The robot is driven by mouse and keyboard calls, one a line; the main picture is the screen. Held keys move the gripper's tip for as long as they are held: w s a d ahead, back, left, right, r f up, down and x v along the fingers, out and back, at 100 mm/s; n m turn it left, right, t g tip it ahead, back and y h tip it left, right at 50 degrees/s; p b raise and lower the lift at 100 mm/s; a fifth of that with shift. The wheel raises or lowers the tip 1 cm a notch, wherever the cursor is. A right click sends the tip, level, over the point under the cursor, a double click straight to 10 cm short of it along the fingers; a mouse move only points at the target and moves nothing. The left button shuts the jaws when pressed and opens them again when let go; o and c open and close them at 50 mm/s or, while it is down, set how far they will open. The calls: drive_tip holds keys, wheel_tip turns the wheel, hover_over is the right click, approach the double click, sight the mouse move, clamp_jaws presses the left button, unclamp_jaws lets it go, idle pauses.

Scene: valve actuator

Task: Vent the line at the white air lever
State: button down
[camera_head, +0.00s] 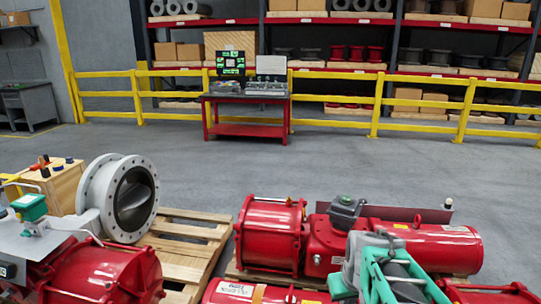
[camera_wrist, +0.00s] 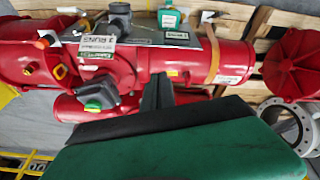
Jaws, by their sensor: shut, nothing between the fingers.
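A red valve actuator (camera_head: 420,245) lies on a pallet at the right in the head view. A small white-topped part (camera_head: 448,203) stands at its back right; I cannot tell for sure whether it is the white air lever. In the wrist view, red actuator bodies (camera_wrist: 225,62) run across the upper part. A small white piece (camera_wrist: 207,16) shows there near the top, too small to identify. My gripper (camera_wrist: 157,92) has its dark fingers together, empty, in front of the red body. Whether it touches anything is unclear. The gripper's tips are hidden in the head view.
A grey flanged valve (camera_head: 120,198) and another red actuator (camera_head: 105,270) stand at the left, beside a wooden pallet (camera_head: 190,240). A red bench (camera_head: 247,130), yellow railing (camera_head: 330,123) and loaded shelves are at the back. The floor between is clear.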

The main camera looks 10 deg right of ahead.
drive_tip(key=s+a+r+p, duration=0.2)
drive_tip(key=s+a+r, duration=0.1)
drive_tip(key=a, duration=0.4)
drive_tip(key=s+a+r+n+y+p, duration=0.1)
drive_tip(key=s+a+r, duration=0.3)
drive_tip(key=a, duration=0.4)
drive_tip(key=shift+r+p, duration=0.4)
drive_tip(key=shift+p, duration=0.1)
drive_tip(key=shift+s, duration=0.1)
